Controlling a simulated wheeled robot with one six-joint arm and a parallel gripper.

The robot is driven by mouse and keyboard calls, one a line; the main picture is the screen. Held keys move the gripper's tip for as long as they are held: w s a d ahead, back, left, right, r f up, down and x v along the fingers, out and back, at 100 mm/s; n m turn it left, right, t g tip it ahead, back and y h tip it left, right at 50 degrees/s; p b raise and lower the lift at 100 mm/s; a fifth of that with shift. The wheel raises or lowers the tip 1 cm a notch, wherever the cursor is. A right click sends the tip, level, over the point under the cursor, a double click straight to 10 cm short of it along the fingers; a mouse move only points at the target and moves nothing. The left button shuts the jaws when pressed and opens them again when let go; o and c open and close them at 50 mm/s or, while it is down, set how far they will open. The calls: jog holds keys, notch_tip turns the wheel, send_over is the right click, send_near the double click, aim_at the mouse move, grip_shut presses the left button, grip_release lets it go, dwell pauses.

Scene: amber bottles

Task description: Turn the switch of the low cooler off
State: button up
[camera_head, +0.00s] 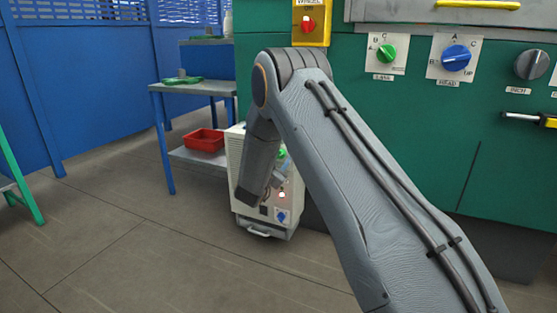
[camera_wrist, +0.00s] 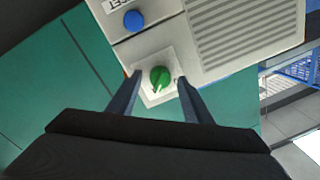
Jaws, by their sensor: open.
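The low cooler (camera_head: 238,160) is a pale box standing on the floor, partly hidden behind my arm in the head view. In the wrist view the cooler's pale panel (camera_wrist: 185,25) fills the top, with a grille, a blue round button (camera_wrist: 133,20) and a green knob (camera_wrist: 159,77) on a white plate. My gripper (camera_wrist: 158,84) is open, its fingers showing on either side of the green knob. I cannot tell whether they touch it.
A green machine (camera_head: 440,140) stands right, with green, blue and black knobs above. A yellow box with a red knob (camera_head: 309,24) is above my arm. A blue-legged table (camera_head: 168,150) with a red bin (camera_head: 204,140) stands left. The floor in front is clear.

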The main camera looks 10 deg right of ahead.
jog(key=c, duration=1.1)
jog(key=shift+o, duration=0.2)
jog(key=shift+n+p, duration=0.3)
jog(key=shift+p, duration=0.1)
jog(key=n+p, duration=0.3)
jog(key=shift+a+r+n, duration=0.1)
jog(key=shift+r+n, duration=0.1)
jog(key=shift+n, duration=0.1)
jog(key=n+p, duration=0.3)
jog(key=n, duration=0.1)
jog(key=shift+w+g, duration=0.1)
jog(key=shift+g, duration=0.3)
jog(key=n+p, duration=0.1)
jog(key=n, duration=0.2)
jog(key=n+p, duration=0.1)
jog(key=n, duration=0.2)
jog(key=n+p, duration=0.1)
jog(key=n, duration=0.1)
jog(key=shift+w+a+n+g+h, duration=0.1)
jog(key=shift+a+n+g+h, duration=0.15)
jog(key=shift+n+g+h, duration=0.15)
jog(key=shift+f, duration=0.1)
